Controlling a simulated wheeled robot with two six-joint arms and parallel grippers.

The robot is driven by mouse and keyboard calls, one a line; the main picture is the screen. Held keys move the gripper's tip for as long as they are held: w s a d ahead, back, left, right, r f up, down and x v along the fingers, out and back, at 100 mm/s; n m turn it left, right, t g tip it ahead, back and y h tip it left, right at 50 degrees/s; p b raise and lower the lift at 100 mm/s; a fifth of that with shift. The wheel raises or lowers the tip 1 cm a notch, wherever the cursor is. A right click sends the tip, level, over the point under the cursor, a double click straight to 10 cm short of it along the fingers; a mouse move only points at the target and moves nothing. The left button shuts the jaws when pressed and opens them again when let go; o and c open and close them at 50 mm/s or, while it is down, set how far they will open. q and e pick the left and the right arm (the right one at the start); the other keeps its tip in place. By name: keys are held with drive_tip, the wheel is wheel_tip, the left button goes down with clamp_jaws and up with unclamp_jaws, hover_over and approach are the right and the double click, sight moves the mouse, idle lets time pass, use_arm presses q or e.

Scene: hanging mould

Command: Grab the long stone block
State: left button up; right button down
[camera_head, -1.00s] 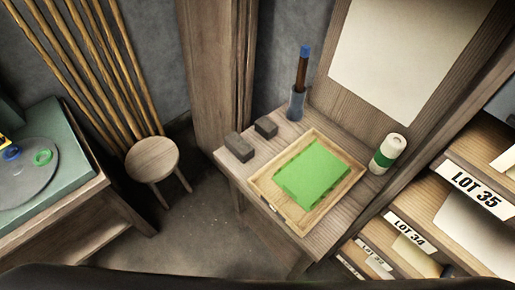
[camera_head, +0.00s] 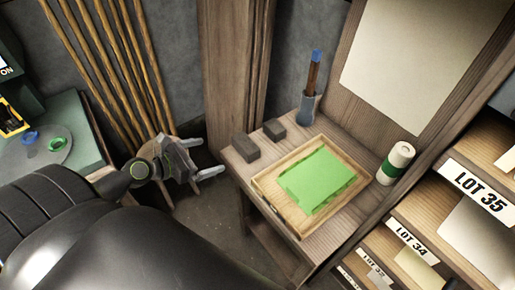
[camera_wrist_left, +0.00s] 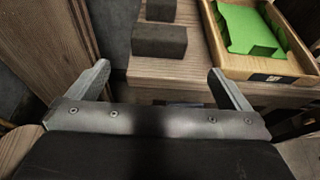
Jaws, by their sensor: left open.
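Two dark grey stone blocks lie at the left end of the small wooden table. The nearer, longer-looking block (camera_head: 245,147) sits close to the table's left edge, and it also shows in the left wrist view (camera_wrist_left: 159,42). The smaller-looking block (camera_head: 274,129) lies just behind it, partly cut off at the top of the left wrist view (camera_wrist_left: 160,9). My left gripper (camera_head: 210,156) is open and empty, left of the table and short of the nearer block. In the left wrist view its fingers (camera_wrist_left: 158,70) point toward that block, apart from it. My right gripper is out of view.
A wooden tray (camera_head: 267,190) with a green sheet (camera_head: 317,180) lies right of the blocks. A holder with a brown stick (camera_head: 307,108) stands behind, and a white-green canister (camera_head: 395,163) at the right. A wooden post (camera_head: 237,70) rises behind the table.

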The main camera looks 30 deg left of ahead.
sight(250, 143)
use_arm(q)
drive_tip(key=p+x, duration=0.1)
drive_tip(key=x, duration=1.6)
drive_tip(key=shift+w+d+r, duration=0.1)
drive_tip(key=shift+w, duration=0.1)
drive_tip(key=shift+s, duration=0.1)
drive_tip(key=shift+r, duration=0.1)
drive_tip(key=c, duration=1.1)
